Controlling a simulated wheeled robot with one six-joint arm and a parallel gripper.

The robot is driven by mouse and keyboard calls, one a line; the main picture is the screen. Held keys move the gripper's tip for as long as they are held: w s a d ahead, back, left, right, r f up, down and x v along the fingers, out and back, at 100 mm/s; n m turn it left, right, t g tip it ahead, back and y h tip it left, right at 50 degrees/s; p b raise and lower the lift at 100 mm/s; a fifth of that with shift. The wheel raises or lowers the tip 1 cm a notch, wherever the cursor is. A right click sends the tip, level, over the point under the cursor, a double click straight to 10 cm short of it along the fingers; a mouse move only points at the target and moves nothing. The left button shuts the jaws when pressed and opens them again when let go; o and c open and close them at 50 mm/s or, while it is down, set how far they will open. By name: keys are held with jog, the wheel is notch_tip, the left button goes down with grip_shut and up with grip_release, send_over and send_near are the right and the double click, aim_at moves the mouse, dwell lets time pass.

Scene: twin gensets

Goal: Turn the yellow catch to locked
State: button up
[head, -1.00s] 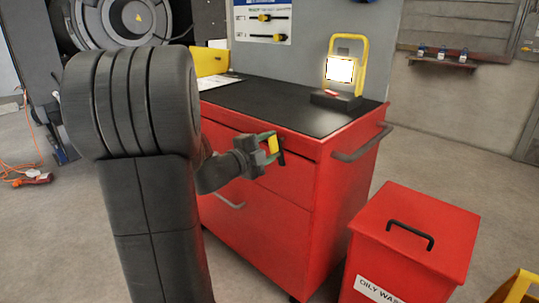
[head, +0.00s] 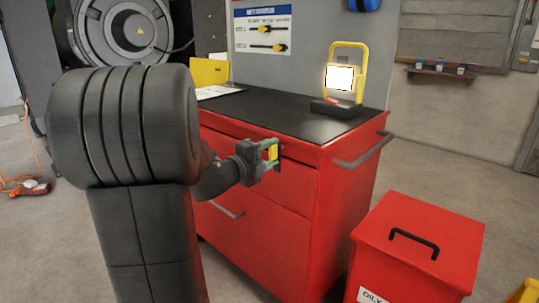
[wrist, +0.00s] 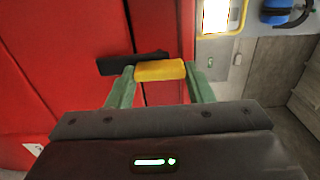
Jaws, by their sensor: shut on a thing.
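The yellow catch (wrist: 160,70) is on the front of the red cabinet, near its right edge, and its black base (wrist: 118,65) shows behind it in the wrist view. In the wrist view its yellow bar lies roughly level across the picture. My gripper (wrist: 157,74) has its two green fingers at either end of the yellow bar and is shut on it. In the head view my gripper (head: 272,155) is at the cabinet front with the yellow catch (head: 273,153) between its fingers. Printed lock marks are not legible.
The red cabinet (head: 265,205) has a black top with a lit yellow work lamp (head: 341,80) and a grey side handle (head: 362,150). A red oily-waste bin (head: 420,235) stands to the right. Open floor lies beyond it.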

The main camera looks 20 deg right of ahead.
jog(key=o, duration=1.4)
jog(key=shift+a, duration=0.1)
jog(key=p+v, duration=0.3)
jog(key=v, duration=1)
jog(key=shift+s+a+f, duration=0.1)
jog(key=shift+s+a, duration=0.15)
jog(key=shift+a, duration=0.05)
jog(key=shift+d, duration=0.15)
jog(key=b+x, duration=0.2)
jog(key=x, duration=1)
jog(key=shift+w+b, duration=0.1)
jog(key=shift+b, duration=0.25)
jog(key=shift+x, duration=0.85)
